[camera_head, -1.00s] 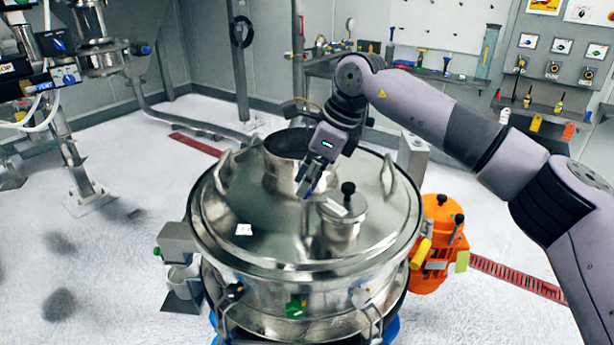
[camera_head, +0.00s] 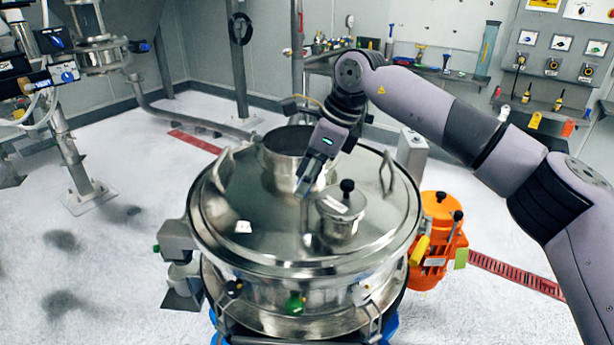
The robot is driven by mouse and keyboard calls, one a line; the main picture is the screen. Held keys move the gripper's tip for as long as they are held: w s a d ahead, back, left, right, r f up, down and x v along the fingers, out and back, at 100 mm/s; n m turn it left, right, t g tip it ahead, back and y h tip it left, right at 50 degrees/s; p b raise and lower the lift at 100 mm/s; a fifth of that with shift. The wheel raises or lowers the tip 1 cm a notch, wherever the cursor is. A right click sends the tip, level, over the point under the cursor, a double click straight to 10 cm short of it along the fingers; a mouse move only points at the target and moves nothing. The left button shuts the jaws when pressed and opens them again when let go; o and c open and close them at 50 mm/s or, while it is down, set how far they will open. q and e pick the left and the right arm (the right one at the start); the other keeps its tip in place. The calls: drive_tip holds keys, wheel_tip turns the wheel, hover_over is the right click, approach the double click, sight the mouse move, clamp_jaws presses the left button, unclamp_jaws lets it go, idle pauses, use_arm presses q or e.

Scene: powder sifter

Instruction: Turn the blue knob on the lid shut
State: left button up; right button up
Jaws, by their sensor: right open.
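The round steel sifter lid (camera_head: 265,215) fills the middle of the view. Around its front rim sit a dark knob (camera_head: 234,288), a green knob (camera_head: 294,302) and a white knob (camera_head: 361,293). The dark knob may be the blue one, but its colour is hard to tell. A small green knob (camera_head: 156,248) shows at the left side. My right gripper (camera_head: 306,190) points down over the lid, between the open neck and the small capped port, apart from the rim knobs. It is open and empty. My left gripper is not in view.
The wide neck (camera_head: 285,150) and the capped port (camera_head: 341,212) with its black knob rise from the lid close to my gripper. Loop handles (camera_head: 387,172) stand near the edge. An orange motor (camera_head: 438,240) stands to the right. The left floor is mostly clear.

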drive_tip(key=v, duration=1.2)
drive_tip(key=shift+d+f, duration=0.1)
